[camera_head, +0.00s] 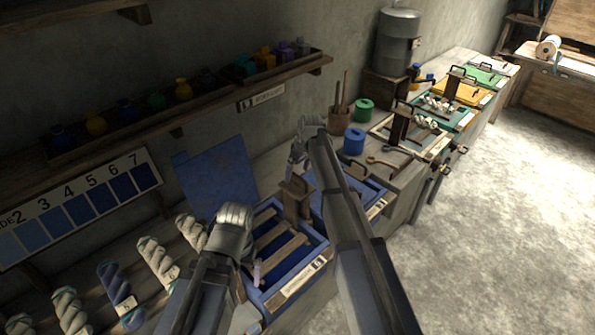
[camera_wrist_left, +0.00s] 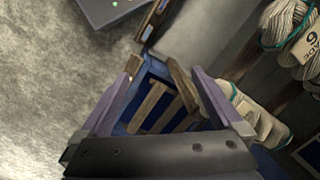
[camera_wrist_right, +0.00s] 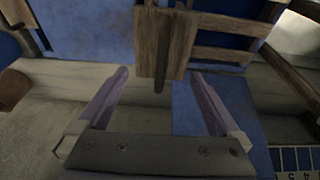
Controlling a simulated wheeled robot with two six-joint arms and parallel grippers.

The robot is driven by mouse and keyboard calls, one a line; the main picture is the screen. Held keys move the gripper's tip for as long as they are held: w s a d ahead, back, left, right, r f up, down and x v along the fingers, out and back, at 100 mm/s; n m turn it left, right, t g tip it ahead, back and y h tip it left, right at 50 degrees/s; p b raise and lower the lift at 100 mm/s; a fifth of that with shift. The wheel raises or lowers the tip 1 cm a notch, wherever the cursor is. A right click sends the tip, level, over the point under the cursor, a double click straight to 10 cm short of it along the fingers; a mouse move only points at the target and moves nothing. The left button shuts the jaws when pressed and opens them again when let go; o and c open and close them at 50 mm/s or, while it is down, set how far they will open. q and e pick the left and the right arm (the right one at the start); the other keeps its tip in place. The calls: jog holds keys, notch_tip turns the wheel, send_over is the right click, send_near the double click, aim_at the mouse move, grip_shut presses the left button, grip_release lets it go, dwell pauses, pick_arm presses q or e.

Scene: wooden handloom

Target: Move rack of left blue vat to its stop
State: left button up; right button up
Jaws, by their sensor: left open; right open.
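The left blue vat (camera_head: 318,270) stands on the bench with its wooden slatted rack (camera_head: 283,258) inside. My right gripper (camera_head: 297,158) is above and behind the vat. In the right wrist view it is open and empty (camera_wrist_right: 160,95), facing the wooden upright (camera_wrist_right: 165,45).
A second blue vat (camera_head: 378,207) adjoins on the right, partly hidden by my right arm. A blue panel (camera_head: 215,180) leans on the wall. Yarn skeins (camera_head: 155,260) lie left. Tools and coloured vats line the bench to the right; a shelf of jars (camera_head: 183,90) hangs above.

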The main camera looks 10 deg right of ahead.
aim_at(297, 175)
jog(key=shift+f+b, duration=0.95)
jog(key=shift+f, duration=0.55)
pick_arm(q)
notch_tip(297, 175, down, 3)
jog(key=shift+r, duration=0.1)
pick_arm(e)
grip_shut()
notch_tip(297, 175, down, 18)
jog(key=b, duration=1.8)
jog(key=shift+f, duration=0.2)
pick_arm(q)
notch_tip(297, 175, down, 18)
pick_arm(e)
jog(key=shift+s+r, duration=0.1)
jog(key=shift+r, duration=0.05)
grip_release()
